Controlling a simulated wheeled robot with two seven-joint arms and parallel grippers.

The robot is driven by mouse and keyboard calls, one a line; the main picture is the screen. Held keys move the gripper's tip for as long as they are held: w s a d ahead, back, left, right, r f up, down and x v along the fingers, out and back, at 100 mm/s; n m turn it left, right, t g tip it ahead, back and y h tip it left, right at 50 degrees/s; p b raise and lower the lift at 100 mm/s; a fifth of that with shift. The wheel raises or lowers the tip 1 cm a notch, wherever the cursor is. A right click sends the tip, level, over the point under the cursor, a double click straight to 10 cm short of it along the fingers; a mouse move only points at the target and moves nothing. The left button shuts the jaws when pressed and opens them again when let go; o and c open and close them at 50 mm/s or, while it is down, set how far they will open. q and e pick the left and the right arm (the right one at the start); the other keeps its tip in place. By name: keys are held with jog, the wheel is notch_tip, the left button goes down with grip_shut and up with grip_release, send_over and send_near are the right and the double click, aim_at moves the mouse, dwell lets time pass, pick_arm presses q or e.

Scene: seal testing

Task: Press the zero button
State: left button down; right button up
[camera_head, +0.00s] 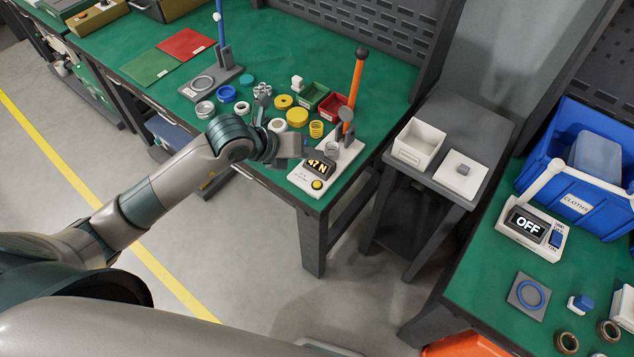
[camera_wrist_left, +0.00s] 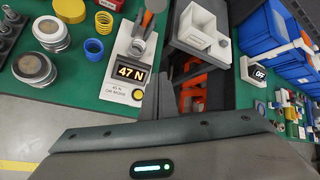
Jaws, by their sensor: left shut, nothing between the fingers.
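The press gauge (camera_head: 330,168) is a white base with a black display reading 47 N and an orange lever (camera_head: 355,80) standing up with a dark ball on top. Its round yellow button (camera_head: 317,184) sits in front of the display. In the left wrist view the display (camera_wrist_left: 131,73) also reads 47 N, and the yellow button (camera_wrist_left: 138,94) shows beside the fingers. My left gripper (camera_head: 305,148) is shut and empty, at the left of the display in the head view. In the left wrist view the shut fingers (camera_wrist_left: 165,92) are just right of the button. Contact cannot be told. My right gripper is not in view.
Yellow, white and blue rings and caps (camera_head: 297,117) crowd the green bench left of the gauge. A grey side table (camera_head: 455,120) holds a white bin (camera_head: 418,143). On the right bench stand a device reading OFF (camera_head: 532,228) and a blue cloth bin (camera_head: 580,170).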

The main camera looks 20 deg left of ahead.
pick_arm(q)
jog(key=shift+f, duration=0.1)
jog(key=b, duration=0.5)
send_over(317, 184)
jog(key=f, duration=0.4)
jog(key=s+f, duration=0.1)
jog(key=f, duration=0.2)
jog(key=shift+a+f, duration=0.1)
jog(key=shift+a, duration=0.3)
jog(key=shift+f+b, duration=0.7)
jog(key=shift+f, duration=0.15)
dwell(0.7)
jog(key=shift+f+b, duration=0.3)
jog(key=shift+b, duration=0.05)
